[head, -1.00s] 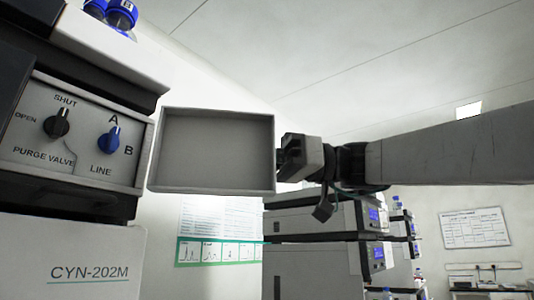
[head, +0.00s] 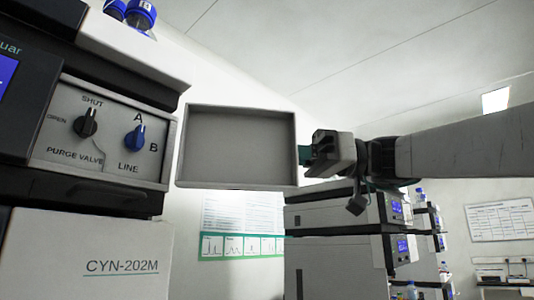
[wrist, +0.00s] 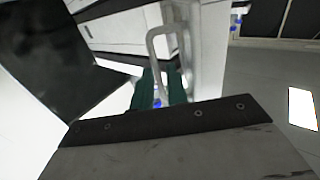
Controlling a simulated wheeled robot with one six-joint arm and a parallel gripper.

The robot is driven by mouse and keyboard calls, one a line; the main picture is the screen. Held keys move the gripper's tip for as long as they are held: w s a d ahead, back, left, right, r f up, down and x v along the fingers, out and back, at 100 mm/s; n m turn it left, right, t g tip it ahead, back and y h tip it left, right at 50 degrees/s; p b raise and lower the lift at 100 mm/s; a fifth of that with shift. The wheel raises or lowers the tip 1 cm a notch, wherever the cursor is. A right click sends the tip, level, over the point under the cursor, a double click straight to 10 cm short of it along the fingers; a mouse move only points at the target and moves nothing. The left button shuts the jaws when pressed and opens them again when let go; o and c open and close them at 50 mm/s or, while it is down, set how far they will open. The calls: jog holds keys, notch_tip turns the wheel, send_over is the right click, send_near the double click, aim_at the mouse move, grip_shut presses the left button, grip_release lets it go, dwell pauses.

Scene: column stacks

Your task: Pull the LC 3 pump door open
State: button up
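The pump door (head: 240,146) stands swung out from the pump front in the head view, its shallow tray-like inner side facing me. The exposed panel (head: 104,136) carries a black purge valve knob and a blue line knob. My gripper (head: 304,155) is at the door's right edge, with a teal finger showing between its body and the door. In the wrist view the pale loop handle (wrist: 153,46) stands just beyond my green fingers (wrist: 161,88). The fingers are apart with a gap between them; the handle's lower end reaches toward this gap, and contact is unclear.
Blue-capped bottles (head: 132,13) stand on top of the stack at upper left. A CYN-202M module (head: 90,260) is below the pump. More instrument stacks (head: 340,262) stand behind, under my arm. A poster (head: 243,245) hangs on the back wall.

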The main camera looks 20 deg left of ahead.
jog(key=shift+v, duration=2.7)
jog(key=w+f+m+t+h, duration=0.2)
jog(key=w+f+m+t, duration=0.2)
jog(key=f+m, duration=0.65)
jog(key=s+d+f+m+t+h, duration=0.1)
jog(key=d+f+m+t+h, duration=0.15)
jog(key=d+f, duration=0.4)
jog(key=s+d+f+m+t+h, duration=0.15)
jog(key=d+f+m, duration=0.25)
jog(key=f, duration=0.6)
jog(key=s+d+f+m+t+h, duration=0.1)
jog(key=s+d+f+m+h, duration=0.1)
jog(key=s+d+f, duration=0.3)
jog(key=s+d+f+m+t+h, duration=0.1)
jog(key=s+d+f+m+h, duration=0.2)
jog(key=d, duration=1.1)
jog(key=s+d+f+m+t+h, duration=0.1)
jog(key=s+d+f+m+h, duration=0.2)
jog(key=s+d+f, duration=0.5)
notch_tip(320, 180, down, 6)
jog(key=shift+s+d+f+h, duration=0.1)
jog(key=shift+s+d+h, duration=0.35)
jog(key=shift+d, duration=0.25)
